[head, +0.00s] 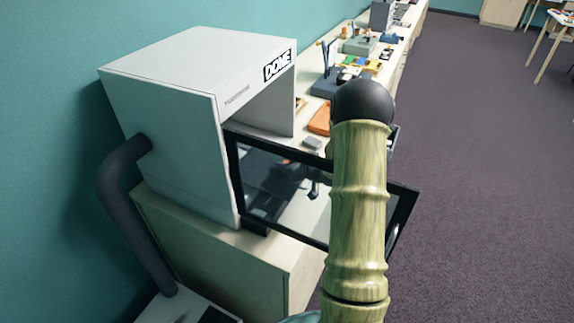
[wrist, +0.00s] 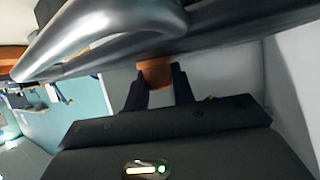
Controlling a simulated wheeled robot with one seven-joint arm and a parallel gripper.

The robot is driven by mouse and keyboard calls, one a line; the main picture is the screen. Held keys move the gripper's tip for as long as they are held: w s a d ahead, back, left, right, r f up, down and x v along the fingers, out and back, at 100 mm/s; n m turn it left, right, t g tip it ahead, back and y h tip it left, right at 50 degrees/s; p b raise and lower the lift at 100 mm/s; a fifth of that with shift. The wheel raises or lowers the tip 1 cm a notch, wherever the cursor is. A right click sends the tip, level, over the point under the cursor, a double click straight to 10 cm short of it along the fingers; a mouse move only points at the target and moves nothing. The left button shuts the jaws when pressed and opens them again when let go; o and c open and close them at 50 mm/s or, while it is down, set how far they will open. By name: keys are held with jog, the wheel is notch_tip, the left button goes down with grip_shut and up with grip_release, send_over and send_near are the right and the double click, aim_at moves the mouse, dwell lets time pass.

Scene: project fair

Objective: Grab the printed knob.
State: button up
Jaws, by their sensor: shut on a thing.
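In the wrist view, an orange piece (wrist: 155,73), which looks like the printed knob, sits between the dark fingertips of my gripper (wrist: 158,80). The fingers are shut on its two sides. Its upper part is cut off by a dark bar in front, so its full shape is hidden. In the head view the knob cannot be made out. My arm and the door frame cover much of that area.
A white cabinet (head: 165,115) marked DONE stands at the left, its dark-framed glass door (head: 315,238) swung out beside my arm. A silver handle (wrist: 95,32) crosses close in the wrist view. The bench (head: 388,62) behind holds several items. Open floor (head: 465,150) lies right.

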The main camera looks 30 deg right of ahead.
notch_tip(320, 180, up, 10)
dwell(0.4)
dwell(0.4)
